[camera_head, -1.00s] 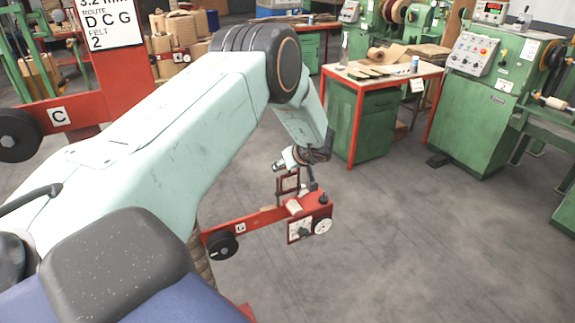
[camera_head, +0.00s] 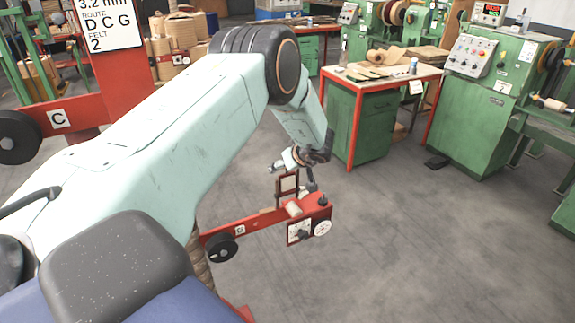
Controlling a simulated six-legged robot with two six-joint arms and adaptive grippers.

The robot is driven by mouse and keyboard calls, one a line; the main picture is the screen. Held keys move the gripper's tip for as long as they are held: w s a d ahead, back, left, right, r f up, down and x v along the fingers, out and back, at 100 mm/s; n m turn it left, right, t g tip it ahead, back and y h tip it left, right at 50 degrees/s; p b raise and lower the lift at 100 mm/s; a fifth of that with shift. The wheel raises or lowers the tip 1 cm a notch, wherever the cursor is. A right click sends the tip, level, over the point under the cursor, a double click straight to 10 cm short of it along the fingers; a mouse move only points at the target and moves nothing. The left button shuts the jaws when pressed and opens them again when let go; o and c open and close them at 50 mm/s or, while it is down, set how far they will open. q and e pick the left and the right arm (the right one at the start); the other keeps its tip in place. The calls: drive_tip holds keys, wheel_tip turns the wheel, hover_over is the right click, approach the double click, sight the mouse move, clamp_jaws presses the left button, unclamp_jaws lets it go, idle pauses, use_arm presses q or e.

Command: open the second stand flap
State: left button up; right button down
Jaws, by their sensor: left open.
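My left gripper (camera_head: 296,176) hangs at the end of my pale green left arm, which comes in from the left and bends down at its black joint. It is open, and its fingers are beside a small upright red frame (camera_head: 288,185) that looks like the stand flap. I cannot tell whether they touch it. The frame rises from the outer end of a red stand arm (camera_head: 262,220) marked G. My arm hides the stand's inner part. My right gripper is out of view.
Another red stand arm marked C (camera_head: 58,118) is at the left, below a sign (camera_head: 107,22) reading D C G. A green workbench (camera_head: 362,125) and a green machine (camera_head: 470,110) stand at the back right. The grey floor (camera_head: 420,240) at right is clear.

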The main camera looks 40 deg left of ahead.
use_arm(q)
drive_tip(key=v, duration=1.2)
drive_tip(key=x, duration=1.2)
drive_tip(key=shift+s, duration=0.1)
